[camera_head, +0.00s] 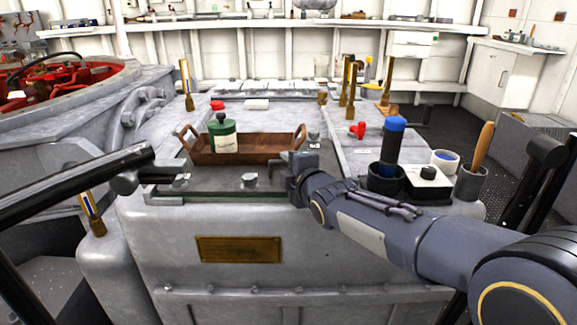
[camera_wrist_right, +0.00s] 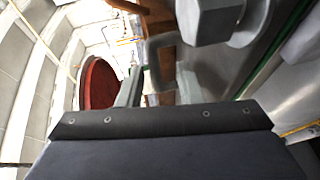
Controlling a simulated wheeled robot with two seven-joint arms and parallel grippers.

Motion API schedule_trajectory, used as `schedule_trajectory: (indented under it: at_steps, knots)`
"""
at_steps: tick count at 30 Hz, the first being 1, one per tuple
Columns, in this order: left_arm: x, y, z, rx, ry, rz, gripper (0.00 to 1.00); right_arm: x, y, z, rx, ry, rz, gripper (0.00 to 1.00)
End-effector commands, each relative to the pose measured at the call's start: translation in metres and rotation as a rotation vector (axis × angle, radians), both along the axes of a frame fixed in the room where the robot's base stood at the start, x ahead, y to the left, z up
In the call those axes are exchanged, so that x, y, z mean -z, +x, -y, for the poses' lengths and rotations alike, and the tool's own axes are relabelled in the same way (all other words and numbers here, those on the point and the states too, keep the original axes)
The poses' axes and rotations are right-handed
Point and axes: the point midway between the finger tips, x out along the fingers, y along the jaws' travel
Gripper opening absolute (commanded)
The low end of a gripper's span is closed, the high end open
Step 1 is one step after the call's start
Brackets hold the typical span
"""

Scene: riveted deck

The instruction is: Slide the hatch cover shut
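The dark hatch cover (camera_head: 218,184) appears as a flat plate with a green edge on top of the grey housing. A small pale knob (camera_head: 250,180) stands on it near the front. In the right wrist view, a grey knob (camera_wrist_right: 212,18) and the dark plate (camera_wrist_right: 240,62) are close ahead. My right gripper (camera_head: 302,172) is at the right front end of the plate, seen from behind.
A blue-capped bottle (camera_head: 392,145), a cup with a wooden handle (camera_head: 471,184) and a red valve (camera_head: 357,129) are to the right.

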Motion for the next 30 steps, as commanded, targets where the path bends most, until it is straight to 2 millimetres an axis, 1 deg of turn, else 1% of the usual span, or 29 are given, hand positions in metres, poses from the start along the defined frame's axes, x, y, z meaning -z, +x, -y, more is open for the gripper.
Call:
schedule_trajectory:
  at_steps: [5, 8, 11, 18, 21, 25, 30]
  knots:
    - [0.000, 0.000, 0.000, 0.000, 0.000, 0.000, 0.36, -0.001, 0.001, 0.001, 0.002, 0.001, 0.003, 0.32]
    - [-0.001, 0.000, 0.000, 0.000, 0.000, 0.000, 0.36, -0.003, -0.002, 0.002, 0.001, 0.001, 0.004, 0.32]
    - [-0.005, 0.000, 0.000, 0.000, 0.000, 0.000, 0.36, -0.007, -0.013, 0.005, 0.000, 0.001, 0.005, 0.32]
    - [-0.017, 0.000, 0.000, 0.000, 0.000, 0.000, 0.36, -0.014, -0.052, 0.021, -0.002, 0.004, 0.002, 0.32]
    - [-0.021, 0.000, 0.000, 0.000, 0.000, 0.000, 0.36, -0.017, -0.063, 0.026, -0.002, 0.002, 0.004, 0.32]
    - [-0.023, 0.000, 0.000, 0.000, 0.000, 0.000, 0.36, -0.016, -0.070, 0.030, 0.000, 0.001, 0.002, 0.32]
    - [-0.023, 0.000, 0.000, 0.000, 0.000, 0.000, 0.36, -0.015, -0.071, 0.031, 0.002, 0.000, 0.002, 0.32]
